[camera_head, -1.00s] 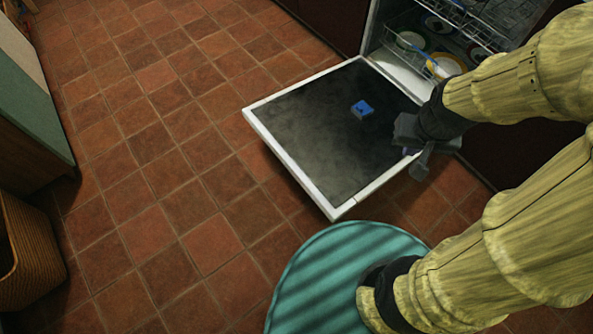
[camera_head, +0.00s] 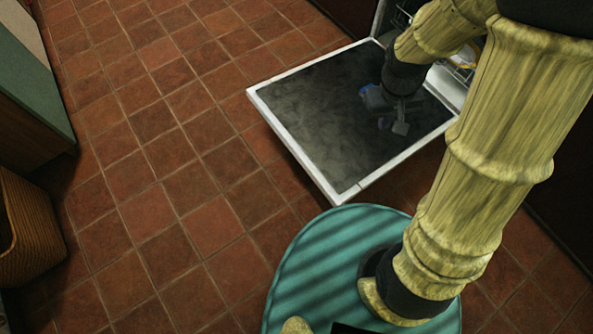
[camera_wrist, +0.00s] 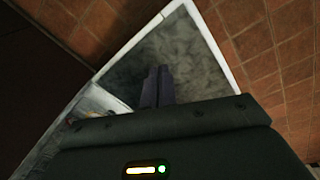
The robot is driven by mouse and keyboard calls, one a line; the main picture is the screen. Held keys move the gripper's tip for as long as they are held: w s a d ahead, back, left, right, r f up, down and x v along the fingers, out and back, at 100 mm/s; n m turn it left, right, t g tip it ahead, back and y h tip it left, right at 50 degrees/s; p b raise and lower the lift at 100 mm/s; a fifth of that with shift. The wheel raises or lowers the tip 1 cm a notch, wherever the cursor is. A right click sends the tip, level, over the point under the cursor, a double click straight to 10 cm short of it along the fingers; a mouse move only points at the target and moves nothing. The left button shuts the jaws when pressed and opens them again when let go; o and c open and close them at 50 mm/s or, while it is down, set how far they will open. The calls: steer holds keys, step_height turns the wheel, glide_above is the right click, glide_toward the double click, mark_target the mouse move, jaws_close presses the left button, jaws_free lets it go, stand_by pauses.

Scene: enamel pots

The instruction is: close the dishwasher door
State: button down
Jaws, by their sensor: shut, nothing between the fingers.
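The dishwasher door (camera_head: 320,130) is folded down open and lies about level, a dark panel with a white rim. It also shows in the wrist view (camera_wrist: 196,62). A blue piece (camera_head: 371,96) sits on its inner face, partly behind my gripper. My gripper (camera_head: 400,126) is over the right part of the door. Its fingers (camera_wrist: 157,84) are together and empty in the wrist view, pointing across the panel. I cannot tell whether they touch it. The dishwasher opening (camera_head: 456,75) is mostly hidden behind my arm.
Red tile floor (camera_head: 170,150) is clear to the left of the door. A green-topped cabinet (camera_head: 30,75) and a wicker basket (camera_head: 28,230) stand at the left edge. In the wrist view, part of the dishwasher interior (camera_wrist: 92,100) shows at the left.

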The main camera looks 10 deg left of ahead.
steer(key=w+a+f+n+h+b, duration=0.1)
steer(key=a+f+n+h+b, duration=0.15)
steer(key=a+f+n, duration=0.5)
steer(key=w+a+f+n+h+b, duration=0.1)
steer(key=a+f+n+h+b, duration=0.15)
steer(key=a+f, duration=0.85)
steer(key=s+a+f+n+t+b, duration=0.1)
steer(key=s+a+f+n+t, duration=0.1)
steer(key=f, duration=0.6)
steer(key=s+a+f+n+t+h+b, duration=0.1)
steer(key=s+a+f+n+t+b, duration=0.1)
steer(key=f+n, duration=0.5)
steer(key=s+a+f+n+t+h+b, duration=0.1)
steer(key=s+a+f+n+t+b, duration=0.1)
steer(key=f, duration=0.8)
steer(key=s+a+n+t, duration=0.1)
steer(key=a+n+t, duration=0.1)
steer(key=t, duration=0.1)
steer(key=shift+s+a, duration=0.25)
steer(key=shift+a, duration=0.1)
steer(key=b+x, duration=0.5)
steer(key=x, duration=0.5)
steer(key=shift+w+d+r+b, duration=0.15)
steer(key=shift+r+b, duration=0.2)
steer(key=shift+r, duration=0.75)
steer(key=shift+w+d+r+b, duration=0.1)
steer(key=shift+r+b, duration=0.2)
steer(key=shift+r, duration=0.8)
